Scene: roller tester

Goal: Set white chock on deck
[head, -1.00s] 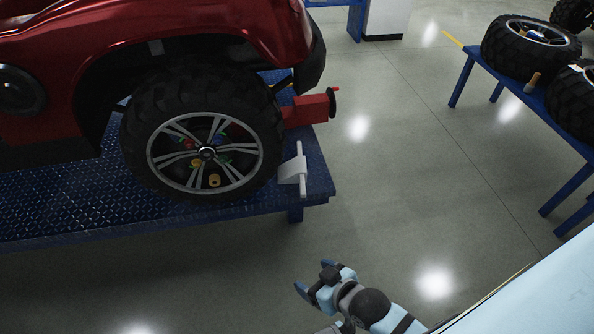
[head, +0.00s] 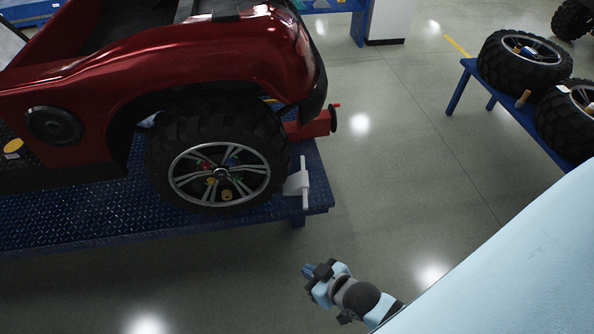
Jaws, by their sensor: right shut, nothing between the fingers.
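The white chock (head: 297,182) sits on the blue deck (head: 90,210), near its right end, just right of the vehicle's wheel (head: 220,175). It has a wedge-shaped body and an upright bar on its right side. Whether it touches the tyre I cannot tell. My right gripper (head: 308,269) is below the deck's front edge in the picture, apart from the chock. It is shut and empty. My left gripper is not in view.
The red vehicle (head: 200,62) stands on the deck, with a red fixture (head: 312,126) behind the chock. A blue table (head: 520,112) with large tyres (head: 524,60) is at the upper right. Open floor lies between.

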